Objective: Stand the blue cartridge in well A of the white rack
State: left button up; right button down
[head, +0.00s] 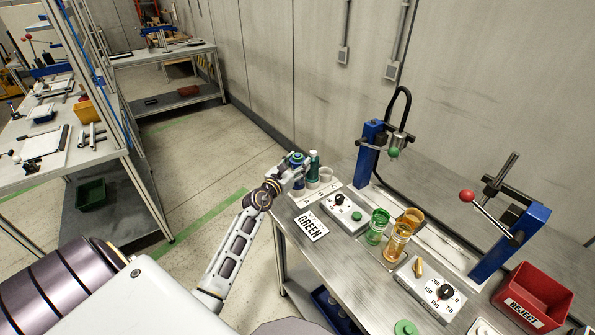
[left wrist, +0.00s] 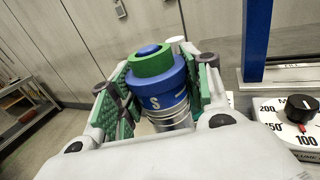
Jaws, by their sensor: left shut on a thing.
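My left gripper (head: 291,166) is shut on the blue cartridge (left wrist: 165,98), which has a green ring and blue cap on top and a ribbed metallic lower part. The green finger pads (left wrist: 112,108) press on both sides of it. In the head view the cartridge's top (head: 297,157) shows above the fingers, roughly upright, at the far left end of the bench. The white rack (head: 315,193) is right beside it, partly hidden by my gripper. I cannot tell whether the cartridge's lower end is inside a well. My right gripper is out of view.
A green bottle-like cartridge (head: 314,166) and a white cup (head: 326,174) stand close to my gripper.

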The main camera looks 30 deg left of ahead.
pick_arm(q)
notch_tip(320, 180, down, 2)
jog(key=shift+f+b, duration=0.25)
jog(key=shift+b, duration=0.25)
jog(key=shift+f, duration=0.15)
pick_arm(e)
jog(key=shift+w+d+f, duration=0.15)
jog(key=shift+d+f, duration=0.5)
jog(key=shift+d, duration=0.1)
pick_arm(q)
jog(key=shift+f, duration=0.15)
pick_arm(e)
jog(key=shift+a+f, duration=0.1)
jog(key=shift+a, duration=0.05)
pick_arm(q)
jog(key=o, duration=1.4)
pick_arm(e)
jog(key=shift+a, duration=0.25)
pick_arm(q)
jog(key=shift+r, duration=0.2)
